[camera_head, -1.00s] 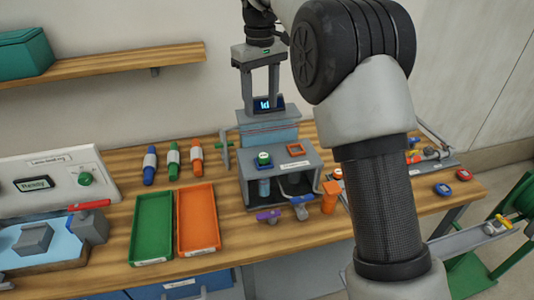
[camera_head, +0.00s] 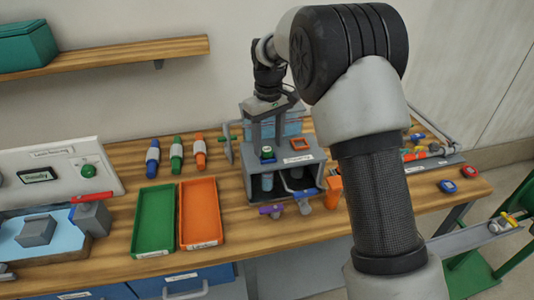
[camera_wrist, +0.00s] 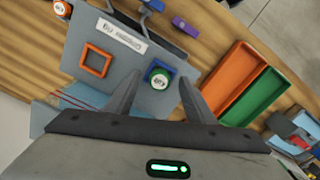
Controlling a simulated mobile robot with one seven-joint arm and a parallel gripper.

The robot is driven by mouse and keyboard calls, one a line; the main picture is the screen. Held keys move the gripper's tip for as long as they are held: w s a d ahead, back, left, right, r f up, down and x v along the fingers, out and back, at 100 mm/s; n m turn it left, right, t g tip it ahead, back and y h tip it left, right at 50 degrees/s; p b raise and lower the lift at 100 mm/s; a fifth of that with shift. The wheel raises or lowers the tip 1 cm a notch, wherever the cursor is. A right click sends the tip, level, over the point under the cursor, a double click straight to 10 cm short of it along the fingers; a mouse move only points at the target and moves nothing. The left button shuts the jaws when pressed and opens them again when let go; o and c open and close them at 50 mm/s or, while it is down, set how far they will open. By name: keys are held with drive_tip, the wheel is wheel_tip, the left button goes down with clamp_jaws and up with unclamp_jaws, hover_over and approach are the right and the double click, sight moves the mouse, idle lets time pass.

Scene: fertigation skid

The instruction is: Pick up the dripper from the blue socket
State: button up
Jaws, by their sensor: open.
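In the head view the dripper (camera_head: 267,153) shows between my fingers. My gripper (camera_wrist: 159,78) is open and points down over the stand, with one finger on each side of the dripper in the wrist view. Whether a finger touches it cannot be told. My gripper (camera_head: 267,146) also shows in the head view, low over the stand. The blue socket is partly hidden by the dripper.
An empty orange square socket (camera_wrist: 95,61) is beside the blue one. Green (camera_head: 154,220) and orange (camera_head: 201,213) trays lie to the left. A shelf (camera_head: 110,54) is on the wall.

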wheel_tip(320, 180, down, 2)
drive_tip(key=shift+f, duration=0.1)
drive_tip(key=c, duration=1.2)
